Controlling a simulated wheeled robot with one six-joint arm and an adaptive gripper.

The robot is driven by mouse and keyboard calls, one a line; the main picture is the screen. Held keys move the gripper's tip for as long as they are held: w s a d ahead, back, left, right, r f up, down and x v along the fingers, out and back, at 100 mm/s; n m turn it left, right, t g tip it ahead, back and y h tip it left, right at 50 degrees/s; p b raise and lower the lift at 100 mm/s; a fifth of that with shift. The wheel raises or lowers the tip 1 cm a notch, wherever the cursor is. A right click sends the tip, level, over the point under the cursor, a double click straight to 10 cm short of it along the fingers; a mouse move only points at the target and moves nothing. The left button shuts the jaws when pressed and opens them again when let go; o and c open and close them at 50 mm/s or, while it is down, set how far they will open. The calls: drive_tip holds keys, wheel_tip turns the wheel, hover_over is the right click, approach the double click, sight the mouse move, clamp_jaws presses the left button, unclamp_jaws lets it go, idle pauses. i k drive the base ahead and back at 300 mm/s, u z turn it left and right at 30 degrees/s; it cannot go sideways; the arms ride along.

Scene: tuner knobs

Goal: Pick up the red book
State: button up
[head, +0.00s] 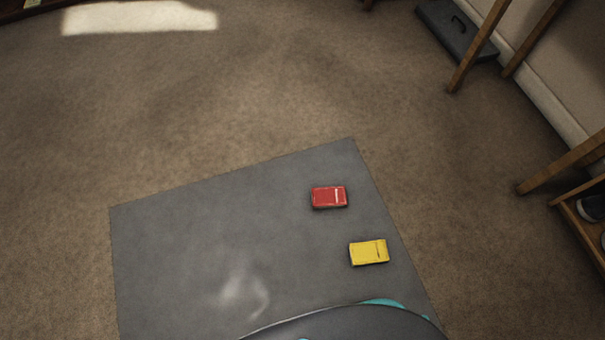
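A small red block-like thing with a pale stripe near its right end, which looks like the red book (328,197), lies flat on a grey mat (180,250) on the floor. It is in the right half of the mat, near the mat's right edge. Nothing covers it. My gripper does not show in the head view, so its state and its place relative to the red book cannot be seen.
A similar yellow thing (369,252) lies below and right of the red one, apart from it. Brown carpet (230,110) around the mat is clear. Wooden legs (478,50), a dark case (458,32) and a low shelf with shoes (583,222) stand at the right.

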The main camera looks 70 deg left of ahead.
sight(323, 198)
drive_tip(key=u, duration=2.4)
drive_tip(key=k, duration=1.05)
drive_tip(key=u, duration=0.9)
drive_tip(key=i, duration=1.3)
drive_tip(key=z, duration=0.4)
